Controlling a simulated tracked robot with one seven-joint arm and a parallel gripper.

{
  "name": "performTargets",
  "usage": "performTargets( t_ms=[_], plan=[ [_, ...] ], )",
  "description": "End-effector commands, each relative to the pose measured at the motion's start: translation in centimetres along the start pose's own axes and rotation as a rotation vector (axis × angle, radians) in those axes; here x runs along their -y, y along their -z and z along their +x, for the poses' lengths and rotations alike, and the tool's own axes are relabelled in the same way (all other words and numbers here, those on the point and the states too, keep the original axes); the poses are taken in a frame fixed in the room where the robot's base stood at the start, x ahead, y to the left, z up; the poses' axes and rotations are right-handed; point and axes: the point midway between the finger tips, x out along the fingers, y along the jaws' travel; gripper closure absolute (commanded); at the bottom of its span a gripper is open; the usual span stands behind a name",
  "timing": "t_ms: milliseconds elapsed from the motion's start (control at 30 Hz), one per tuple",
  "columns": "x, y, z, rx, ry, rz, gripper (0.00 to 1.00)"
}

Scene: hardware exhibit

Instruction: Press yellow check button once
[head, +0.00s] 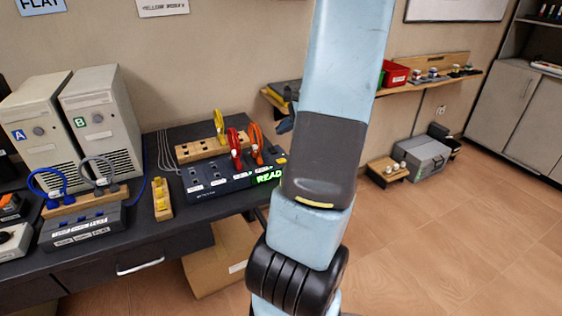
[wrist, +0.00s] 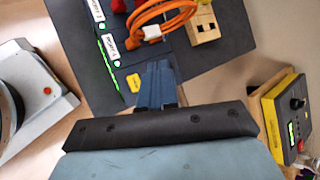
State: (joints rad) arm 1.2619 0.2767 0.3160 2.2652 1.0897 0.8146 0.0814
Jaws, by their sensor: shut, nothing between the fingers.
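The yellow check button (wrist: 134,83) is at the edge of a dark panel, beside the lit green display in the wrist view. In the head view a small yellow patch that looks like it shows at the panel's right end (head: 281,160), close to my arm. My gripper (wrist: 156,66) is shut and empty, its blue-grey fingers just right of the button in the wrist view. I cannot tell how high the fingertips are above the panel. In the head view my arm mostly hides the gripper. The panel's green display (head: 269,176) partly reads "READ", its end hidden.
Orange cable (wrist: 165,22) loops and a wooden block (wrist: 203,28) lie by the fingertips. A red connector (head: 235,148) stands on the panel, with a wooden rack (head: 203,149) behind. A yellow-black box with a knob (wrist: 288,112) is at right in the wrist view.

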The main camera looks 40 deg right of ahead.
Motion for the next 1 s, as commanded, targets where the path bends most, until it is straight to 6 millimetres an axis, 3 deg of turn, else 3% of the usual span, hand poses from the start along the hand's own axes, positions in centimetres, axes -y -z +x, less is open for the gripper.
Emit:
performTargets(
  t_ms=[467, 1000],
  plan=[
    [-0.2, 0.3, 0.3, 0.001, 0.001, 0.004, 1.00],
    [-3.2, 3.2, 4.4, 0.003, 0.001, 0.005, 1.00]
  ],
)
